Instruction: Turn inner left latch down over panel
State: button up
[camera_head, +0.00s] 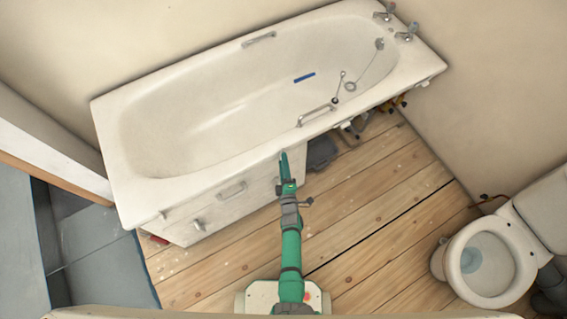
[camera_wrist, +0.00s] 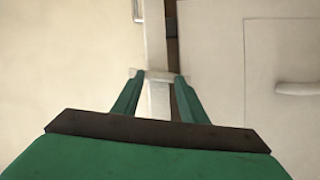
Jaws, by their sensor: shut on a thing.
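My gripper (camera_head: 285,165) reaches the right end of the white bath panel (camera_head: 215,208), just under the bath's front rim. In the wrist view, my gripper (camera_wrist: 155,77) has its two green fingers on either side of a small pale latch (camera_wrist: 152,74). It is shut on this latch, which lies crosswise in front of a pale upright strip (camera_wrist: 157,100). A narrow dark gap runs beside the strip's upper part. In the head view the latch is hidden by the fingers and the rim.
The white bath (camera_head: 150,185) overhangs my gripper. A handle (camera_head: 232,190) stands out from the panel. Grey items (camera_head: 320,152) and pipework lie under the bath to the right. A toilet (camera_head: 488,262) stands at lower right. The wooden floor (camera_head: 365,215) between is mostly clear.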

jog(key=shift+n, duration=0.5)
jog(key=o, duration=1)
jog(key=shift+o, duration=0.2)
jog(key=s+d, duration=0.1)
jog(key=s, duration=0.9)
jog(key=shift+s+d+r, duration=0.15)
jog(key=shift+s+d, duration=0.05)
jog(key=shift+s, duration=0.2)
